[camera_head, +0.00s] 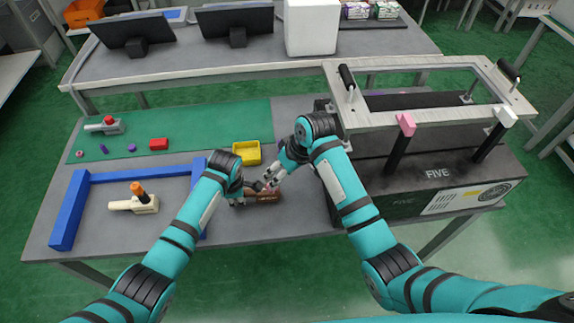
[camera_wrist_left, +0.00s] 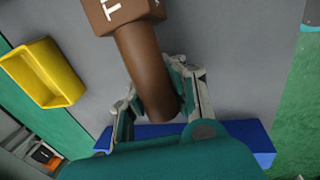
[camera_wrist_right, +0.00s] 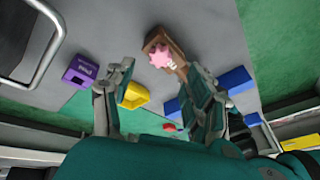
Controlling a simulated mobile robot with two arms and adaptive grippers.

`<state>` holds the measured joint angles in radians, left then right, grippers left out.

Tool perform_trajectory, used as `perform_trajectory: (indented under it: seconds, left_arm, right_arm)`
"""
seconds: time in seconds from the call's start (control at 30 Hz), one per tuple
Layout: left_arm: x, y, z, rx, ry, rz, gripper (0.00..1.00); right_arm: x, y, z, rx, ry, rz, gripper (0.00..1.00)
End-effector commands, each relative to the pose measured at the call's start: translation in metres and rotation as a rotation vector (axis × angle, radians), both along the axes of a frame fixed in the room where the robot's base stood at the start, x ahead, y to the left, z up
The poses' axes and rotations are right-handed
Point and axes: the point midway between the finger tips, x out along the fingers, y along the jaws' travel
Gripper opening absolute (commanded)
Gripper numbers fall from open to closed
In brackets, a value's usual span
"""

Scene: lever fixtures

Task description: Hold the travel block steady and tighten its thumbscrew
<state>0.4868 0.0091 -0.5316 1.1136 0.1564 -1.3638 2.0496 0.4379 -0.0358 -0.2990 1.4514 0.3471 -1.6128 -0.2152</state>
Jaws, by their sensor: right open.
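The travel block (camera_head: 266,197) is a brown block with white lettering and a round brown handle (camera_wrist_left: 145,72). It lies on the grey table near the front edge. A pink, knobbed thumbscrew (camera_wrist_right: 160,57) sits on the block's face (camera_wrist_right: 158,37) in the right wrist view. My left gripper (camera_head: 240,196) is shut around the handle, with a finger on each side in the left wrist view (camera_wrist_left: 156,92). My right gripper (camera_head: 272,180) is open and empty. Its fingers (camera_wrist_right: 160,75) are apart, with the thumbscrew beyond their tips and not between them.
A yellow bin (camera_head: 247,153) stands just behind the block. A blue frame (camera_head: 70,212) and a cream block with an orange knob (camera_head: 140,201) are at left. A large machine (camera_head: 440,165) bounds the right side. A purple block (camera_wrist_right: 83,71) shows in the right wrist view.

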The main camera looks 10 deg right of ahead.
Motion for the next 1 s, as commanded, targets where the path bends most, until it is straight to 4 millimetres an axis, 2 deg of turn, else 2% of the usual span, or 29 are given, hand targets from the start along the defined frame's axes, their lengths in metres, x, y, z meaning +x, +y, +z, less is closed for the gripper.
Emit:
perform_trajectory:
  seconds: [0.1, 0.3, 0.77, 0.87, 1.0]
  left_arm:
    - [0.000, 0.000, 0.000, -0.001, -0.001, 0.000, 0.00]
    - [0.000, 0.000, 0.000, -0.001, -0.001, 0.000, 0.00]
    - [0.000, 0.000, 0.000, -0.001, -0.001, 0.000, 0.00]
    - [0.000, 0.000, 0.000, -0.001, -0.001, 0.000, 0.00]
    - [0.000, 0.000, 0.000, -0.001, -0.001, 0.000, 0.00]
  right_arm:
    - [-0.003, -0.008, 0.023, 0.001, -0.003, 0.000, 0.55]
    - [-0.007, -0.016, 0.046, 0.001, 0.000, -0.001, 0.55]
    - [-0.008, -0.017, 0.052, -0.002, -0.003, 0.013, 0.55]
    - [-0.006, -0.013, 0.055, -0.014, -0.030, 0.090, 0.55]
    - [-0.001, 0.000, 0.062, -0.056, -0.113, 0.349, 0.55]
